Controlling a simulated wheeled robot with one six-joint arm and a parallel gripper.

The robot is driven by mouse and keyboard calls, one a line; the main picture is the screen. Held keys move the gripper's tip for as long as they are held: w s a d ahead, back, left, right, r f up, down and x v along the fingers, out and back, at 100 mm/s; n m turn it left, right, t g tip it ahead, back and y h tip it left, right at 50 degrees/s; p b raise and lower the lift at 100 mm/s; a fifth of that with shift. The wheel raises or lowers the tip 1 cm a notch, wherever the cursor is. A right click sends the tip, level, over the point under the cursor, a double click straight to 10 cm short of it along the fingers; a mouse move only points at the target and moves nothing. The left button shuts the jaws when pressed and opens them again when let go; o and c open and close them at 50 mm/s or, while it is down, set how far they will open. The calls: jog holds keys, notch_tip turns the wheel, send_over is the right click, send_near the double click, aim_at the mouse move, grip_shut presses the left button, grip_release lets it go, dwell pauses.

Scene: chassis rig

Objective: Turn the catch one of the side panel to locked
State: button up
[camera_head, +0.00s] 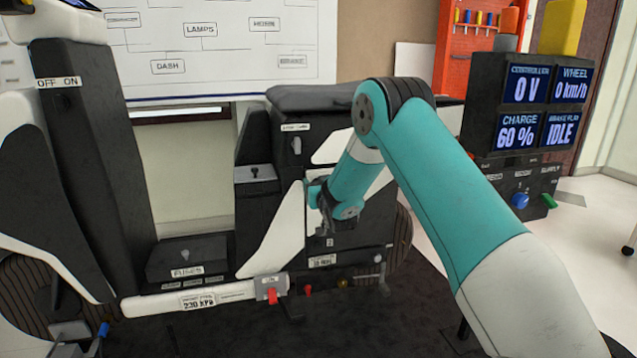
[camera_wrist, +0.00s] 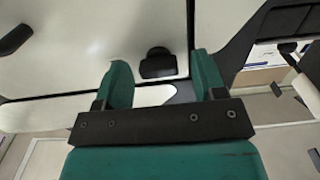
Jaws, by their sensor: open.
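My gripper (camera_head: 330,212) is in front of the side of the vehicle body in the head view. In the wrist view my gripper (camera_wrist: 162,74) is open, with its two teal fingers apart. A dark knob-like catch (camera_wrist: 157,62) on the white side panel (camera_wrist: 70,60) shows between the fingertips; I cannot tell whether it is touched. Another dark knob-like piece (camera_wrist: 16,39) is at the wrist view's left edge. Which is catch one, and whether it is locked, I cannot tell. In the head view my gripper and arm cover part of this area.
A black fuse box (camera_head: 187,258) stands to the left. A display stand (camera_head: 520,130) with a blue knob (camera_head: 519,200) is at the right. Dark floor mat lies in front.

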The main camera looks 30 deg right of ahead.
jog(key=shift+w, duration=0.25)
jog(key=c, duration=0.9)
